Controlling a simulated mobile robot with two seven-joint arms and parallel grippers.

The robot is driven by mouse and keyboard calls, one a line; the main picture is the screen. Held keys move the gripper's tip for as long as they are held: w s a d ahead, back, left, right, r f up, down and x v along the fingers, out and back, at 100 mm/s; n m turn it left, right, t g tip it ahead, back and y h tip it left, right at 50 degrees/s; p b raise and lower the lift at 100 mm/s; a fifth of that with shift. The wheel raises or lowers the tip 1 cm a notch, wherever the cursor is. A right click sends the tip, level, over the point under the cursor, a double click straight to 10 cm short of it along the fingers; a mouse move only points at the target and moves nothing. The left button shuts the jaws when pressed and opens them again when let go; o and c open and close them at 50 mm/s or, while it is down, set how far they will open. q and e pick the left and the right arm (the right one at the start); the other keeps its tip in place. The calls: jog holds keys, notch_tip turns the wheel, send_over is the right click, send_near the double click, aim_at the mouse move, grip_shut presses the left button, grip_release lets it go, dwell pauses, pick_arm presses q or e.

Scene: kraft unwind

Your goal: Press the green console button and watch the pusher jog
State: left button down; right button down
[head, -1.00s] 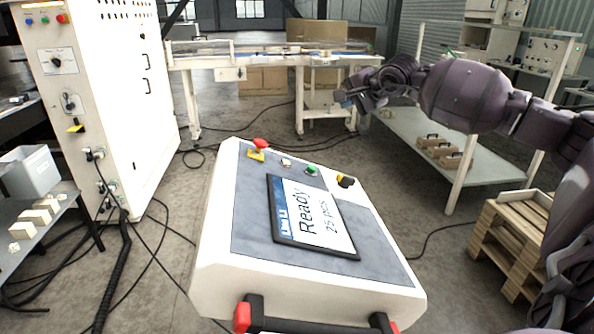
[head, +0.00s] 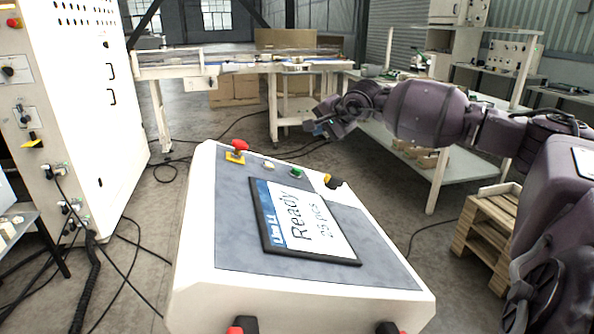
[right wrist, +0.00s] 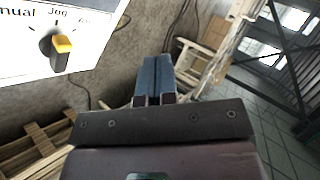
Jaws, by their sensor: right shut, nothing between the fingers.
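The console (head: 190,240) stands close in front of me, with a screen (head: 303,220) reading "Ready" and "25 pcs". The green button (head: 297,173) is on its far edge strip, between a white button (head: 268,164) and a black and yellow selector (head: 333,181). My right gripper (head: 316,128) is above and beyond the green button in the picture, apart from the console. In the right wrist view its fingers (right wrist: 154,78) are shut and empty. The selector (right wrist: 63,46) shows there, near the word "Jog"; the green button does not. I cannot make out the pusher. My left gripper is not in view.
A red emergency stop (head: 239,147) rises at the console's far left corner. A white cabinet (head: 85,120) stands on the left, a long machine table (head: 230,68) at the back. Shelving and a pallet (head: 484,225) are on the right. Cables lie on the floor.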

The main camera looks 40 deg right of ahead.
aim_at(297, 171)
jog(key=f, duration=0.2)
jog(key=w+a+f+b, duration=0.1)
jog(key=f, duration=0.1)
jog(key=a+f+b, duration=0.1)
jog(key=f, duration=0.1)
jog(key=shift+w+a+f, duration=0.2)
jog(key=shift+f, duration=0.1)
jog(key=shift+w+a+f+b, duration=0.1)
jog(key=shift+a+f+b, duration=0.05)
jog(key=shift+f+b, duration=0.15)
jog(key=shift+w+a+f+b, duration=0.1)
jog(key=shift+a+f+b, duration=0.05)
jog(key=shift+f, duration=0.25)
dwell(0.7)
dwell(0.7)
jog(key=shift+a+f, duration=0.2)
jog(key=shift+f, duration=0.2)
jog(key=shift+w, duration=0.1)
